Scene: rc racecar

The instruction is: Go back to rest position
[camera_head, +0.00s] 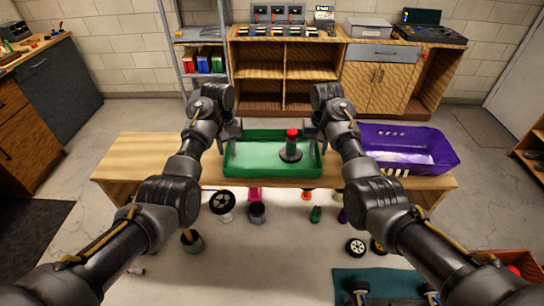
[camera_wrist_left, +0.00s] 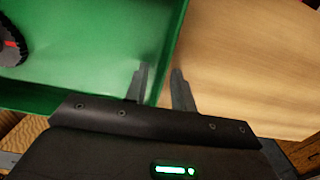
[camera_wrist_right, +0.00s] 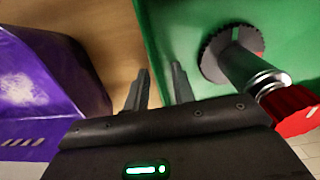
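A green tray (camera_head: 240,160) rests on the wooden table. In it stands a dark cylindrical part (camera_head: 291,150) with a red top and a toothed round base. My left gripper (camera_head: 230,133) is at the tray's left edge; in the left wrist view its fingers (camera_wrist_left: 161,72) are apart, with the tray's side edge between them. My right gripper (camera_head: 315,131) is at the tray's right edge; in the right wrist view its fingers (camera_wrist_right: 160,70) are also apart on either side of the tray edge. Neither pair visibly pinches the wall.
A purple basket (camera_head: 435,147) stands on the table just right of my right gripper. The table's left end (camera_head: 130,160) is bare. Wheels (camera_head: 355,247) and small parts lie on the floor in front.

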